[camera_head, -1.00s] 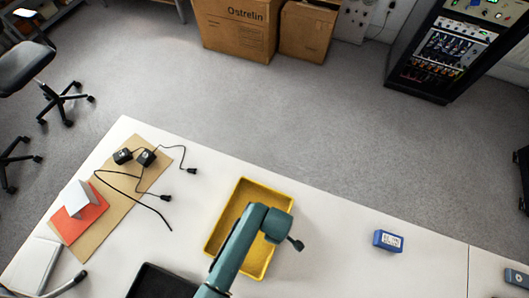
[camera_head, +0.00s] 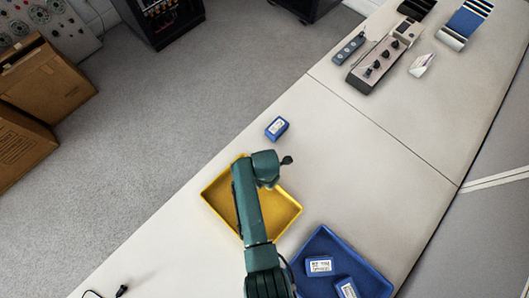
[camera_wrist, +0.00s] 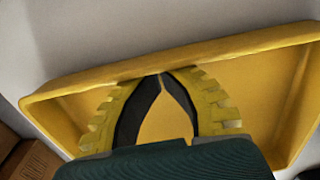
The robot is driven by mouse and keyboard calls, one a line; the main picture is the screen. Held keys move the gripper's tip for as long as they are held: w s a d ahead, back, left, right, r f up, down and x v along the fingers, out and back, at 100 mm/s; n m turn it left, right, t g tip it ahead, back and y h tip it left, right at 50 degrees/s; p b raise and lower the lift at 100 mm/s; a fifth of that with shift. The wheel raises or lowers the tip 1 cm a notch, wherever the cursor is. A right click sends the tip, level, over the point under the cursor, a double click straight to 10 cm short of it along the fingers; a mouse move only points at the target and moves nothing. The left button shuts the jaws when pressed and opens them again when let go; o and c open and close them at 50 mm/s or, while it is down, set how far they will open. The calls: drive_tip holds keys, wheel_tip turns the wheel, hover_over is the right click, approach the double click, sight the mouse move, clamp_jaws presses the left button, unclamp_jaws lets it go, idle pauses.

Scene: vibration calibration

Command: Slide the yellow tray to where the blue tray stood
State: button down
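The yellow tray (camera_head: 281,210) lies on the white table under my arm. Its wall and floor fill much of the wrist view (camera_wrist: 250,62). My gripper (camera_wrist: 162,77) is inside the tray, fingertips together at the far inner wall. I see nothing between the tips. In the head view my arm hides the fingers and part of the tray. The blue tray (camera_head: 345,257) stands to the lower right of the yellow tray, with blue labelled boxes (camera_head: 319,265) in it, partly cut off by the bottom edge.
A loose blue box (camera_head: 277,128) lies on the table just above the yellow tray in the head view. Farther up right are a knobbed control unit (camera_head: 376,60) and a small white item (camera_head: 422,65). The table between them and the loose box is clear.

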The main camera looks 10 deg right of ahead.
drive_tip(key=s+a+p, duration=0.1)
drive_tip(key=s+a+r+p, duration=0.1)
drive_tip(key=a+p, duration=0.1)
drive_tip(key=shift+s+p, duration=0.1)
drive_tip(key=shift+p, duration=0.2)
wheel_tip(320, 180, up, 9)
drive_tip(key=p, duration=0.2)
drive_tip(key=shift+a, duration=0.15)
